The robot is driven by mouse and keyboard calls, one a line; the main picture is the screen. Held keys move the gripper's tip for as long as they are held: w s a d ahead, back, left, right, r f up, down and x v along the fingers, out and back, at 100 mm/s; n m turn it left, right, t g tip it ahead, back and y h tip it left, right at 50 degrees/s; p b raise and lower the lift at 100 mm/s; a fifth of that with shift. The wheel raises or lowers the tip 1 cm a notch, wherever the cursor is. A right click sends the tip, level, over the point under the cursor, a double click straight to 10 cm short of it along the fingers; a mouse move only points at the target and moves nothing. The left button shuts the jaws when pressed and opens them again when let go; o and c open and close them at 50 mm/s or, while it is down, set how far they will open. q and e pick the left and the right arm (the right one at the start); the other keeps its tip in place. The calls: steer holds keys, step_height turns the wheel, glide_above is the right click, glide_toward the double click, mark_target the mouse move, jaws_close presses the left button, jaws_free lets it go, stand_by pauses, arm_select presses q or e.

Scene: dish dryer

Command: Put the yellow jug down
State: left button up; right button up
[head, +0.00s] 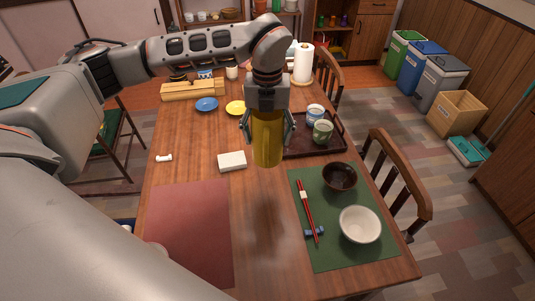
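The yellow jug (267,148) is in the middle of the head view, upright and see-through. My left gripper (268,130) comes down on it from above, with one finger on each side of its upper part, and is shut on it. The gripper hides the jug's top. The jug seems to hang above the wooden table (262,215), with a faint blurred patch on the wood in front of it. My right gripper is not in view.
A white block (232,161) lies left of the jug. A dark tray (338,148) with cups is to its right. A green mat (327,262) holds two bowls and red chopsticks (306,205). A red mat (190,235) is bare. The table between the mats is clear.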

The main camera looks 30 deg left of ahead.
mark_target(264, 143)
arm_select(q)
steer(key=shift+r, duration=2.35)
